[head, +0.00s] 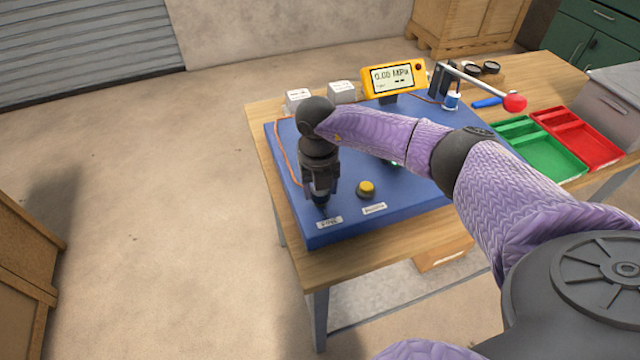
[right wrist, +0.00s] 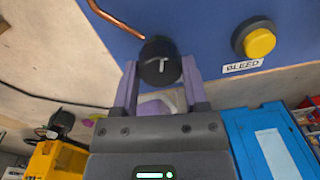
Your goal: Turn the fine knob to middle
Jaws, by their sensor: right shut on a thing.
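The fine knob (right wrist: 158,60) is a black round knob with a short white mark, on the blue panel (right wrist: 95,25). In the right wrist view the mark runs nearly up and down the picture. My right gripper (right wrist: 160,72) is shut on the knob, one finger on each side. In the head view my right gripper (head: 320,195) points down at the panel's near left corner and mostly hides the knob. A small white label (head: 329,222) lies just in front of it. My left gripper is not in view.
A yellow bleed button (head: 366,188) sits right of the knob. A yellow gauge (head: 393,78) reads about 0.00 MPa at the panel's back. A red-ended lever (head: 514,102), green tray (head: 545,150) and red tray (head: 580,137) are to the right on the wooden table (head: 350,262).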

